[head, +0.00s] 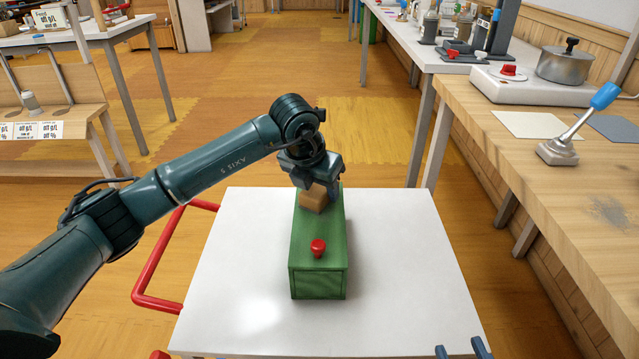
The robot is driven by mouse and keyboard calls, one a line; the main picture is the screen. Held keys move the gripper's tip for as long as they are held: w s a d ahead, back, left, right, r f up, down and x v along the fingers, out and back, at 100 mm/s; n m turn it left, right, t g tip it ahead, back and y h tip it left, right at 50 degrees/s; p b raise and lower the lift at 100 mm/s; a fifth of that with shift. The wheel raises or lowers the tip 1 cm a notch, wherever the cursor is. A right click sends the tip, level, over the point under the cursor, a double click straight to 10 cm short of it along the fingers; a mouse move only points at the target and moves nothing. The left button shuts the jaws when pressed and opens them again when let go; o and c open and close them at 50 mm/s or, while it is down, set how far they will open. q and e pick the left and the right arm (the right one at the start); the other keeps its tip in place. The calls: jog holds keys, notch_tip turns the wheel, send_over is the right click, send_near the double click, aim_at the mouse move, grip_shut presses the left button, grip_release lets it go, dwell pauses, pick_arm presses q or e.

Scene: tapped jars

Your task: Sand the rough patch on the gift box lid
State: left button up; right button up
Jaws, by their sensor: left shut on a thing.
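The green gift box (318,283) stands on a white-topped table, its long side running away from me. A red knob (318,248) sits on the near part of its lid (319,228). My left gripper (317,190) is shut on a tan sanding block (313,202) at the far part of the lid. The block appears to rest on the lid, but contact is hard to tell. I see no rough patch on the lid; the block and gripper hide part of it. My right gripper (464,350) shows only its fingertips at the bottom edge, apart and empty.
The white table (400,260) is clear around the box, with a red rail (152,272) at its left.

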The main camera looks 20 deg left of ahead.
aim_at(319, 201)
pick_arm(q)
jog(key=shift+s+f, duration=0.1)
jog(key=shift+s+d+p, duration=0.2)
jog(key=shift+s+d, duration=0.1)
jog(key=shift+s, duration=0.65)
jog(key=shift+s+d+p, duration=0.15)
jog(key=shift+s+d, duration=0.1)
jog(key=shift+s, duration=0.85)
jog(key=shift+s+d, duration=0.25)
jog(key=shift+s, duration=0.45)
jog(key=shift+s+d, duration=0.2)
jog(key=shift+s, duration=0.55)
jog(key=shift+s+d, duration=0.25)
jog(key=shift+s, duration=0.45)
jog(key=shift+w+a, duration=0.3)
jog(key=shift+w, duration=0.65)
jog(key=shift+w+a+b, duration=0.2)
jog(key=shift+w+b, duration=0.1)
jog(key=shift+w, duration=0.35)
jog(key=shift+w+a+b, duration=0.15)
jog(key=shift+w+b, duration=0.1)
jog(key=shift+w, duration=0.35)
